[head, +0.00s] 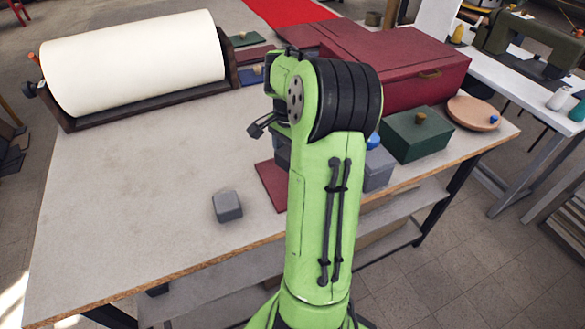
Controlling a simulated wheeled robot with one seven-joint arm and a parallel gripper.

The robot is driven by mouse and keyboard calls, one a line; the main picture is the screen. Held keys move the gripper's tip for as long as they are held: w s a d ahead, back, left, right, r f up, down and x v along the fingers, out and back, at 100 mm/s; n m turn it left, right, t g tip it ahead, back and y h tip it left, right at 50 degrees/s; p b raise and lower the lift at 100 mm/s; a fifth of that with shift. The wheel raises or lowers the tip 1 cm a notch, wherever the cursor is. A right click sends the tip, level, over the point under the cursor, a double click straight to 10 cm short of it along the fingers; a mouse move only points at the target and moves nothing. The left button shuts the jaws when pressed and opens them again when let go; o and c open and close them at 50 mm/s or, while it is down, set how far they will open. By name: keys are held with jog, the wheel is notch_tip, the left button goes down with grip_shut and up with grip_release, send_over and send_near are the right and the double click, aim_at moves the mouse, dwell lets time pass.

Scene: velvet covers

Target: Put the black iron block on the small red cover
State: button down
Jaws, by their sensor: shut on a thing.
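The small red cover (268,186) lies flat on the table, left of my arm, which hides its right part. My gripper (272,132) points down above the far end of this cover, and my arm hides most of it. It is shut on a dark block, taken as the black iron block (283,157), of which only a sliver shows left of my arm. I cannot tell whether the block touches the cover.
A grey block (227,206) stands front left of the cover. A grey box (378,172), a green box (410,139), a round wooden lid (473,115) and a large red box (410,75) stand right. A white roll (135,62) lies back left. The table's left front is clear.

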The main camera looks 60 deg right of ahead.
aim_at(288, 167)
jog(key=f, duration=0.1)
jog(key=f+b, duration=0.1)
jog(key=f, duration=0.3)
jog(key=shift+w+f, duration=0.2)
jog(key=shift+w, duration=0.05)
jog(key=shift+f, duration=0.1)
jog(key=shift+c, duration=0.6)
grip_release()
jog(key=shift+s, duration=0.1)
